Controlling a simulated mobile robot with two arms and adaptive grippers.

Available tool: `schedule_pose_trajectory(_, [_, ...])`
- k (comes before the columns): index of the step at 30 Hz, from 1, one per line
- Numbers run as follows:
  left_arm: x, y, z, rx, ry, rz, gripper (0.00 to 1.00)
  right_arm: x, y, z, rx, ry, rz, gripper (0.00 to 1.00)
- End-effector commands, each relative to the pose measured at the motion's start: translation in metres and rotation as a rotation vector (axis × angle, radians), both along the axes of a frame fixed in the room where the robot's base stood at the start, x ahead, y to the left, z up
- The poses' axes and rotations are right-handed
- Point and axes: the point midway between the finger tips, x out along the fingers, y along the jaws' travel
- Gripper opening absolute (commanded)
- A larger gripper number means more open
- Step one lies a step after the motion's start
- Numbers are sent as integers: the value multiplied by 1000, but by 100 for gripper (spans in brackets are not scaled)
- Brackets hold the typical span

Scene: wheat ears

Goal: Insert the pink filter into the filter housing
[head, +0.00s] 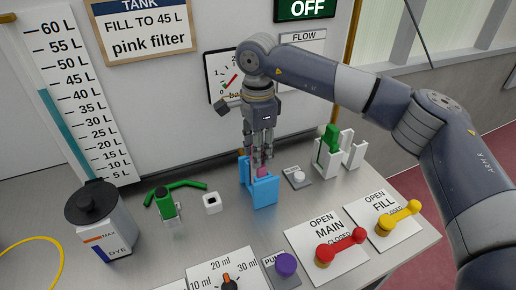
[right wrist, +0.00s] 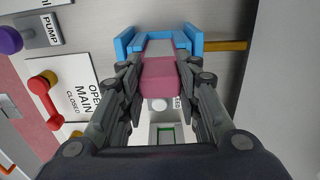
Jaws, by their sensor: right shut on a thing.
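The pink filter (head: 263,171) is in my right gripper (head: 262,160), which points down over the blue filter housing (head: 265,193). In the right wrist view the pink filter (right wrist: 160,82) sits between the two fingers (right wrist: 160,100), which are shut on it. Its far end lies between the walls of the blue housing (right wrist: 123,46). In the head view only a little pink shows at the housing's top; I cannot tell how deep the filter sits or whether it touches the walls. My left gripper is in neither view.
A white holder with a green block (head: 331,138) stands right of the housing, with a button (head: 299,177) between. A small white block (head: 212,203) and green-handled part (head: 166,207) stand left. Red (head: 341,246) and yellow (head: 399,218) valve handles are in front right. A dye bottle (head: 101,222) stands left.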

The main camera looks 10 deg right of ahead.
Motion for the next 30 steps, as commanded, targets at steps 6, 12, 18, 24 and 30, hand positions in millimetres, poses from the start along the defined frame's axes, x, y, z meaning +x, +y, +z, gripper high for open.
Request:
schedule_pose_trajectory(6, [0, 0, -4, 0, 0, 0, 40, 0, 0, -6, 0, -1, 0, 35])
schedule_pose_trajectory(12, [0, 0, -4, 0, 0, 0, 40, 0, 0, -5, 0, -1, 0, 54])
schedule_pose_trajectory(18, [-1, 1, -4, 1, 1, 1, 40, 0, 0, -5, 0, 0, 0, 54])
schedule_pose_trajectory(24, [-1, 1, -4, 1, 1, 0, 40, 1, 0, 14, 1, -5, -1, 54])
schedule_pose_trajectory(30, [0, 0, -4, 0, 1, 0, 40, 1, 1, 56, 1, -6, 0, 54])
